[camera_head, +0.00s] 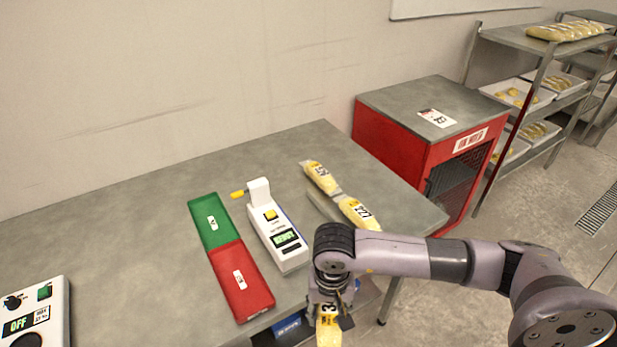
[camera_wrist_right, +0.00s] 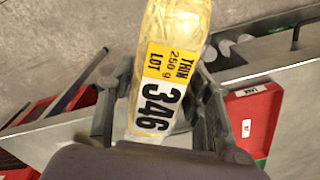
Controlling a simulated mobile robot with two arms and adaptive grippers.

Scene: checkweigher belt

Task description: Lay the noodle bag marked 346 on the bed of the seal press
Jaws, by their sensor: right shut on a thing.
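The noodle bag marked 346 (camera_wrist_right: 165,85) is a clear bag of yellow noodles with a yellow and white label, which faces the right wrist camera. My right gripper (camera_head: 329,312) is shut on it, one finger on each side. In the head view the bag (camera_head: 328,334) hangs below the gripper, off the table's front edge and cut by the frame's bottom. A white device with a yellow handle and a green display (camera_head: 275,233) stands on the table, left of my gripper; it may be the seal press, but I cannot make out its bed. My left gripper is out of view.
A green and red pad (camera_head: 228,252) lies left of the white device. Two noodle bags (camera_head: 338,193) lie at the table's right. A control box reading OFF (camera_head: 35,315) is at lower left. A red cabinet (camera_head: 400,140) and tray racks (camera_head: 540,90) stand beyond.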

